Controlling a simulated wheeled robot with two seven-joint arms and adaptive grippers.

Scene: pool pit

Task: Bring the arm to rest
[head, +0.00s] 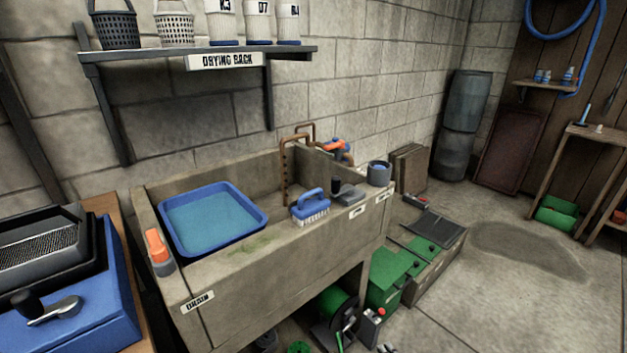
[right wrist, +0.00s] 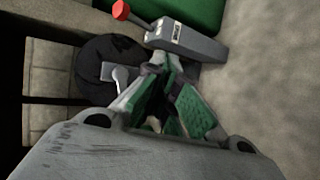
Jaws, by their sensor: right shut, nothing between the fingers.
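My right gripper (right wrist: 158,76) is shut and empty in the right wrist view, its green-padded fingers drawn together. They point toward a grey box with a red knob (right wrist: 186,40); I cannot tell whether they touch it. In the head view only small green and grey parts low at the bottom edge, between the reel and this box (head: 372,322), look like this gripper. My left gripper is in neither view.
A concrete sink (head: 280,245) holds a blue tray (head: 265,215); a blue brush (head: 311,206) lies on its rim. A dark reel (head: 337,307) and green boxes (head: 385,280) stand below. A blue case (head: 95,320) is at left.

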